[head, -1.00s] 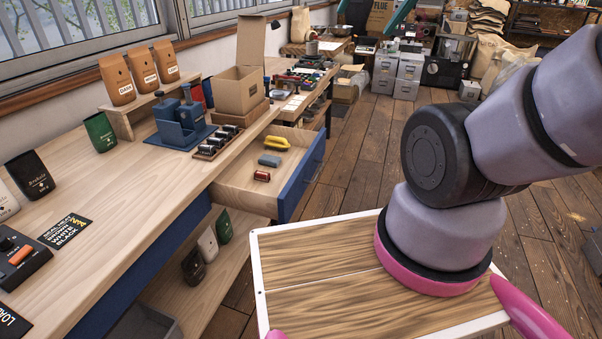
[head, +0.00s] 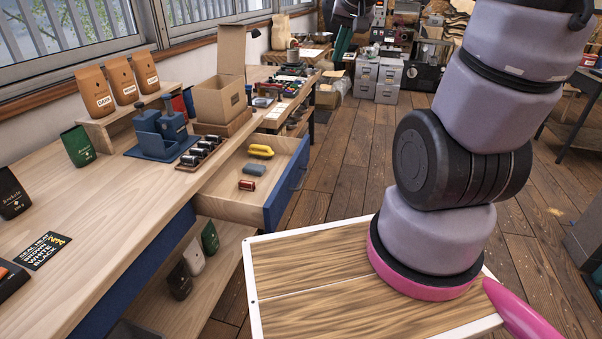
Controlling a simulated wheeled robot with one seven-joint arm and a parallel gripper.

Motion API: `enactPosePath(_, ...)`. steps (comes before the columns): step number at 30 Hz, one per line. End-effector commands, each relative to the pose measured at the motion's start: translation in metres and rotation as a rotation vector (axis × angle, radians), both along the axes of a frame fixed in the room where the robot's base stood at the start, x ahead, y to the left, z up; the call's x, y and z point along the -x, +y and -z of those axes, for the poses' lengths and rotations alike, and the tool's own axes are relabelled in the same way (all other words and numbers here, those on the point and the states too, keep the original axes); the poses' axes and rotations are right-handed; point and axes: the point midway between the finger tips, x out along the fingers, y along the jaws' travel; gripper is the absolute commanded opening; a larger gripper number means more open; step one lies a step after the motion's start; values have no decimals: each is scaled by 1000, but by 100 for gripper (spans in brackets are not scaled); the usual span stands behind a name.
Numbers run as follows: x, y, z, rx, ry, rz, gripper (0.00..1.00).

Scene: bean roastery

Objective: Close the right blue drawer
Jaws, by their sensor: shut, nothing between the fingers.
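The right blue drawer (head: 287,188) is pulled out from the wooden workbench (head: 110,225). Its blue front faces right, toward the open floor. Inside lie a yellow item (head: 261,151), a grey-blue item (head: 254,169) and a small red cylinder (head: 247,185). My gripper (head: 342,43) shows only in part at the top of the head view, its dark body cut by the edge and its teal fingers pointing down. It is shut and empty, beyond and above the drawer, apart from it.
A blue stand (head: 162,135), a rack of small dark cylinders (head: 203,152) and an open cardboard box (head: 220,97) stand on the bench. Bags sit on the shelf below. Grey cabinets (head: 377,78) stand at the back. The wooden floor (head: 345,170) right of the drawer is clear.

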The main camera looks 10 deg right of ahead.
Motion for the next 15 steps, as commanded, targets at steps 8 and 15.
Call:
enactPosePath(8, -78, -11, 104, 13, 29, -20, 0)
enactPosePath(15, -119, -10, 207, -41, 29, -36, 0)
